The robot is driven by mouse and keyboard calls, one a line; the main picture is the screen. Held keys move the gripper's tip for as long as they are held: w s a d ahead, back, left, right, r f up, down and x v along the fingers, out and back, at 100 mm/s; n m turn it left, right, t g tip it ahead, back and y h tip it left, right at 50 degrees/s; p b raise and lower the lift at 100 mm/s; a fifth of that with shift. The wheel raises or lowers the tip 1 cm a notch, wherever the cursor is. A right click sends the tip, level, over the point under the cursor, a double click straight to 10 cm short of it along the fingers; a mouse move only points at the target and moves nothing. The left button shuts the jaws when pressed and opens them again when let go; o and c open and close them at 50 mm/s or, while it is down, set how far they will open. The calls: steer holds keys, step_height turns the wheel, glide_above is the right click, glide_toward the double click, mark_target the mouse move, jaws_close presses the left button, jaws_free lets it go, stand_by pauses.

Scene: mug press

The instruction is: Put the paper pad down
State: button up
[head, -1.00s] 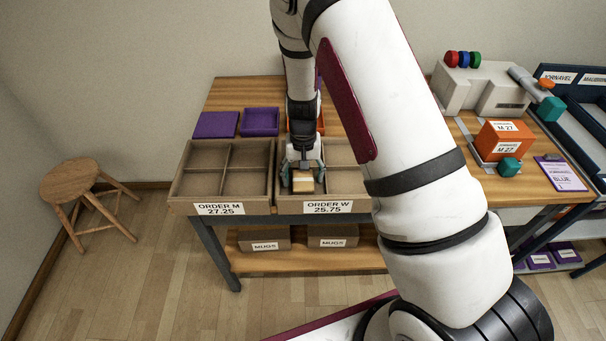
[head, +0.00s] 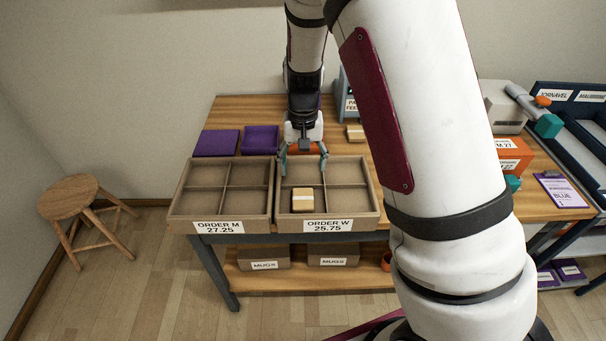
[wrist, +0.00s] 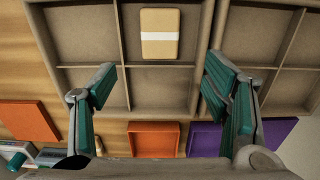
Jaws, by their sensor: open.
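The paper pad (head: 303,199) is a tan block with a pale band. It lies flat in the front left compartment of the ORDER W crate (head: 327,224). In the wrist view the pad (wrist: 160,47) shows at the top, between and beyond my fingers. My gripper (head: 303,172) is open and empty, above the rear part of the same crate and clear of the pad. In the wrist view my gripper's fingers (wrist: 158,84) stand wide apart with nothing between them.
The empty ORDER M crate (head: 220,224) stands directly left. Behind the crates are a purple panel (head: 216,143), a purple tray (head: 261,139) and an orange tray (wrist: 153,140). An orange box (head: 514,153) stands to the right. A stool (head: 70,198) stands on the floor at left.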

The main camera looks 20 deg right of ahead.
steer(key=s+a+r+n+t+y, duration=0.1)
steer(key=s+r, duration=0.4)
steer(key=r, duration=0.4)
steer(key=s+r+n+t, duration=0.1)
steer(key=s+r, duration=0.5)
steer(key=r, duration=0.3)
steer(key=s+d+r+n+t+h, duration=0.1)
steer(key=s+r+t, duration=0.2)
steer(key=s, duration=1.2)
step_height(320, 180, up, 3)
steer(key=shift+s+r+n, duration=0.1)
steer(key=shift+s+n, duration=0.2)
steer(key=shift+s, duration=0.1)
